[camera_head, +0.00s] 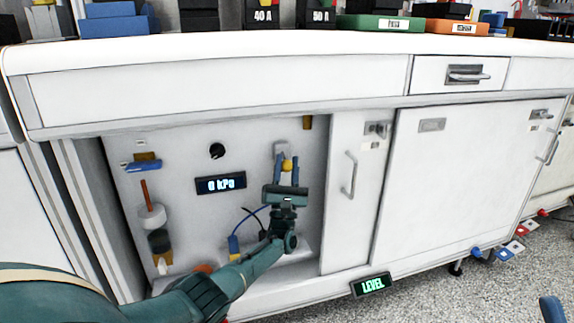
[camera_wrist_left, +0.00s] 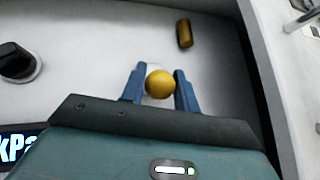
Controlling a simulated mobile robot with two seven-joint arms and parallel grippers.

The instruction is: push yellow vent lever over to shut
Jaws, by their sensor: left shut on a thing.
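The yellow ball knob (camera_head: 287,165) of the vent lever sits by a pale mount (camera_head: 280,148) on the back panel of the open cabinet bay. My left gripper (camera_head: 288,172) reaches in from the left, shut on this knob with a blue finger on each side. In the left wrist view the yellow knob (camera_wrist_left: 160,83) lies between the fingertips of my left gripper (camera_wrist_left: 159,88). The lever's shaft is mostly hidden behind knob and gripper. A blue tip (camera_head: 552,308) at the bottom right matches my fingers' colour; the rest of my right gripper is out of frame.
A yellow-brown cylinder (camera_wrist_left: 185,33) is fixed close above and right of the knob. A black dial (camera_head: 217,151) and a "0 kPa" display (camera_head: 220,184) are left of it. The bay's right wall (camera_wrist_left: 262,80) is near my gripper. A "LEVEL" display (camera_head: 371,285) is below.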

